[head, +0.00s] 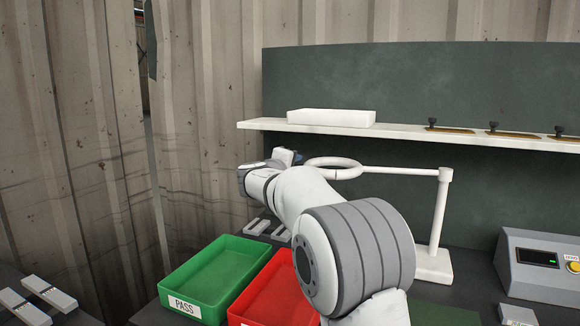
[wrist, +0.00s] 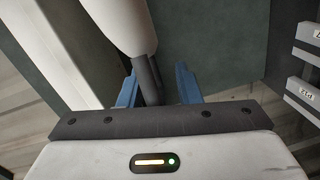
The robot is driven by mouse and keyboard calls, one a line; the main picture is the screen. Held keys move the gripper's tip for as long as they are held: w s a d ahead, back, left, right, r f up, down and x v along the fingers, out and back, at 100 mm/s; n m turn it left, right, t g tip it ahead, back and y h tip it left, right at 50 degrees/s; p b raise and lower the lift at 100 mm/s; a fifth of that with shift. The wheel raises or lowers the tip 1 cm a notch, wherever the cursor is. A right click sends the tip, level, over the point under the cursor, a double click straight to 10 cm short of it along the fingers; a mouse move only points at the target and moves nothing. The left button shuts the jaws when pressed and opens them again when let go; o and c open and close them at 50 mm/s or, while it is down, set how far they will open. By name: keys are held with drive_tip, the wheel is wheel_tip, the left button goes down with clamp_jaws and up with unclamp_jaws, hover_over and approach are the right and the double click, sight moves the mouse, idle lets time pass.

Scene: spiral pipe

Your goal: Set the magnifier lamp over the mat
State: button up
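The magnifier lamp has a white ring head (head: 335,168) on a level arm, a post (head: 440,210) and a flat base (head: 432,265). Its head reaches left from the post. A dark green mat (head: 445,313) shows in part at the bottom, behind my arm. My gripper (head: 287,156) is at the left end of the ring. In the wrist view my blue fingers (wrist: 157,84) stand on either side of a dark grey handle (wrist: 148,82) below a white part of the lamp. A gap shows between the handle and the right finger.
A green PASS tray (head: 212,275) and a red tray (head: 262,290) stand at front left. Grey labelled parts (head: 265,228) lie behind them. A shelf (head: 400,130) with a white box (head: 331,117) runs above the lamp. A grey control box (head: 540,265) stands at right.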

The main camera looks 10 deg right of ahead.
clamp_jaws()
drive_tip(key=shift+f, duration=0.1)
idle(0.3)
